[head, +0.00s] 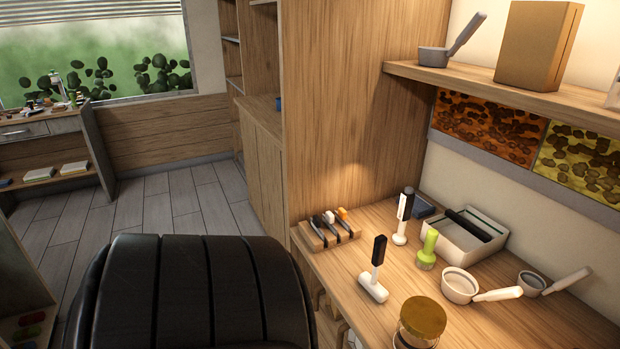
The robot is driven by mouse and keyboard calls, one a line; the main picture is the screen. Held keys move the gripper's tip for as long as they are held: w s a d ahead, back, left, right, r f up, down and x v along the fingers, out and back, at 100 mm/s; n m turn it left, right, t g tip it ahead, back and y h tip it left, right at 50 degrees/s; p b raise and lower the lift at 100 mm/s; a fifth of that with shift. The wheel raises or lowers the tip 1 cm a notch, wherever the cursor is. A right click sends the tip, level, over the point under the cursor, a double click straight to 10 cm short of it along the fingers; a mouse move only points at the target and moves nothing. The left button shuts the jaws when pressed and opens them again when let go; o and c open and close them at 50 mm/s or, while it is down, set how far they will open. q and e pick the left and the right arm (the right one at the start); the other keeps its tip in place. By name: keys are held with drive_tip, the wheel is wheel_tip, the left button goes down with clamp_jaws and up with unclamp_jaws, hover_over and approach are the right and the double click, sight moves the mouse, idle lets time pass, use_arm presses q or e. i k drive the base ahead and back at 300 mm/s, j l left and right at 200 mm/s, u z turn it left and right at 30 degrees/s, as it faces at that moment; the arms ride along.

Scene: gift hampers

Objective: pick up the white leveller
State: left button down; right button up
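Two white tools with black handles stand on the wooden counter, and I cannot tell for certain which is the leveller. One has a wide white bar-like foot and an upright black handle (374,287), nearer the front edge. The other is a slim upright white tool with a black top (401,228), farther back beside the green tool. Both stand apart from their neighbours. Neither of my grippers is in view.
A green tool (427,250), a white pan (461,286), a grey-white pan (532,284), a gold-lidded jar (423,318) and a white box (463,243) crowd the counter (345,262). A wooden rack (316,238) holds small tools. A shelf (500,88) overhangs. A black ribbed shape (190,295), perhaps a chair back, fills the foreground.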

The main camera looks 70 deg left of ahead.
sight(369, 282)
drive_tip(key=k+j+u, duration=0.1)
drive_tip(key=u, duration=1.5)
drive_tip(key=z, duration=3.15)
drive_tip(key=u, duration=3.15)
